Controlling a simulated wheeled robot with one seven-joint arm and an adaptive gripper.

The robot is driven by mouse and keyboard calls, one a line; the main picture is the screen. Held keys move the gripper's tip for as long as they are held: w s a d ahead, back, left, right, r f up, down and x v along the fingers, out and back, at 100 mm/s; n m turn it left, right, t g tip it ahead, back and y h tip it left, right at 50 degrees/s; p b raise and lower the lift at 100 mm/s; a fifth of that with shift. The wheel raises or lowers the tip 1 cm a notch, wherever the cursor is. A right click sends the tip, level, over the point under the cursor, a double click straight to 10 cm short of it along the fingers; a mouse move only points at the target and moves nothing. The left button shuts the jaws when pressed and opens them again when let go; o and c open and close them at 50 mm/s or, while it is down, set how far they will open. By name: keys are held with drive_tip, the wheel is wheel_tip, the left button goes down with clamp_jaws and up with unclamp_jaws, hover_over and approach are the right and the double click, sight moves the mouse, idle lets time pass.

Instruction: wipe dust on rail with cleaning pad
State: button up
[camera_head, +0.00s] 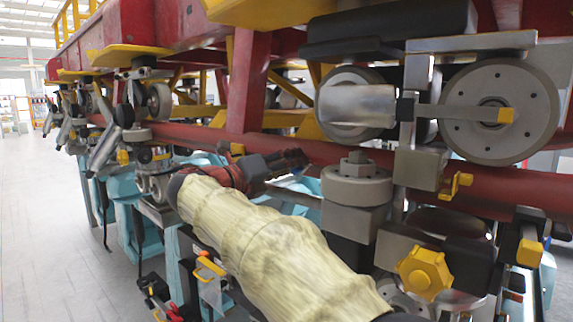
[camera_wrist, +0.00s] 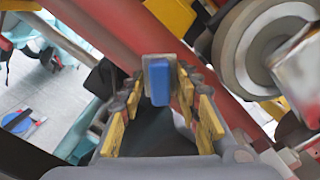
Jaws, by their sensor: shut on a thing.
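The rail (camera_head: 322,151) is a long red tube running across the head view under the train's wheels. It crosses the wrist view (camera_wrist: 105,32) diagonally behind the gripper tips. My gripper (camera_head: 292,160) is beside the rail, left of the large grey wheels, at the end of my arm in its pale yellow cover. In the wrist view my gripper (camera_wrist: 157,90) is shut on a small blue and grey block, the cleaning pad (camera_wrist: 158,80), between its yellow-padded fingers. The pad overlaps the rail there; I cannot tell whether they touch. I cannot make out dust on the rail.
Large grey wheels (camera_head: 499,113) and a smaller horizontal wheel (camera_head: 356,183) crowd the rail at right. A yellow knob (camera_head: 425,272) sticks out below. Light blue supports (camera_head: 126,232) stand under the train. Open floor (camera_head: 45,220) lies at left.

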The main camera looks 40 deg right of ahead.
sight(313, 163)
drive_tip(key=shift+s+d+p, duration=0.15)
drive_tip(key=shift+s+p, duration=0.05)
drive_tip(key=shift+s, duration=1.1)
drive_tip(key=shift+s+d+p, duration=0.1)
drive_tip(key=shift+s+p, duration=0.05)
drive_tip(key=shift+s, duration=1.15)
drive_tip(key=shift+r, duration=0.1)
drive_tip(key=shift+p, duration=0.4)
drive_tip(key=shift+w+r+p, duration=0.1)
drive_tip(key=shift+w+p, duration=0.45)
drive_tip(key=shift+w+a+p, duration=0.15)
drive_tip(key=shift+w+p, duration=0.95)
drive_tip(key=shift+w, duration=0.3)
drive_tip(key=shift+w+a+p, duration=0.1)
drive_tip(key=shift+w+p, duration=1)
drive_tip(key=shift+w, duration=0.25)
drive_tip(key=shift+s+a, duration=0.1)
drive_tip(key=shift+s+a+p, duration=0.2)
drive_tip(key=shift+a+p, duration=0.45)
drive_tip(key=shift+a, duration=2.3)
